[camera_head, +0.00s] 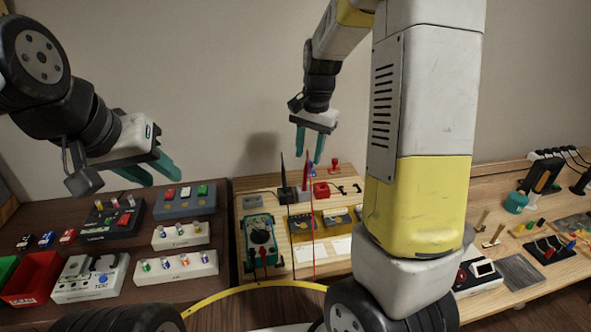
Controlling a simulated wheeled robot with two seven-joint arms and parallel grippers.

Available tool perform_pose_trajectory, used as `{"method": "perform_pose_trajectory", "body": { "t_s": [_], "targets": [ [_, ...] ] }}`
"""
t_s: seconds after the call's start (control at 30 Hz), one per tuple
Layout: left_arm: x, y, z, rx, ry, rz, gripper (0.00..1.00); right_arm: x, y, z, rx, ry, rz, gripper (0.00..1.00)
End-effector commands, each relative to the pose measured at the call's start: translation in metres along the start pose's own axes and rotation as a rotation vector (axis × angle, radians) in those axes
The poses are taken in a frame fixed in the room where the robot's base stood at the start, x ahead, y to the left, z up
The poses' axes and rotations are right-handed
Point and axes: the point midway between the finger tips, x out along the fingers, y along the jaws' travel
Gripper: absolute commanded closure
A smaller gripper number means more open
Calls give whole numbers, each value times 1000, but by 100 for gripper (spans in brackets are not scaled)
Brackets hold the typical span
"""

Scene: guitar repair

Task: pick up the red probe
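The red probe (305,176) stands upright on the middle wooden bench, just right of the upright black probe (282,172). A thin red lead runs down below it. A teal multimeter (260,243) with a dark dial lies in front of them. My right gripper (308,152) points down with its two teal fingers apart and empty; in the picture it is just above the red probe's tip. How far it is from the probe in depth I cannot tell. My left gripper (154,174) is open and empty above the left table.
Effect pedals and a red bin (32,279) crowd the left table. My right arm hides part of the bench. The right bench holds tools and a stand.

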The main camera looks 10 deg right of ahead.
Motion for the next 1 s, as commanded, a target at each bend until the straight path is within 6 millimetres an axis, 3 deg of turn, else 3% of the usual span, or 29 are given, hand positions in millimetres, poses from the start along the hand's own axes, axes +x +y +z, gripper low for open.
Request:
{"method": "perform_pose_trajectory", "body": {
  "t_s": [0.1, 0.27, 0.57, 0.8, 1.0],
  "targets": [
    [0, 0, 0, 0, 0, 0, 64, 23, -5, -12, 52, -9, 49, 63],
    [0, 0, 0, 0, 0, 0, 64, 36, -7, -20, 87, -11, 76, 63],
    [0, 0, 0, 0, 0, 0, 64, 67, -5, -19, 91, -13, 80, 63],
    [0, 0, 0, 0, 0, 0, 64, 102, -5, -16, 90, -13, 80, 63],
    [0, 0, 0, 0, 0, 0, 64, 114, -5, -16, 90, -11, 77, 63]
  ]
}}
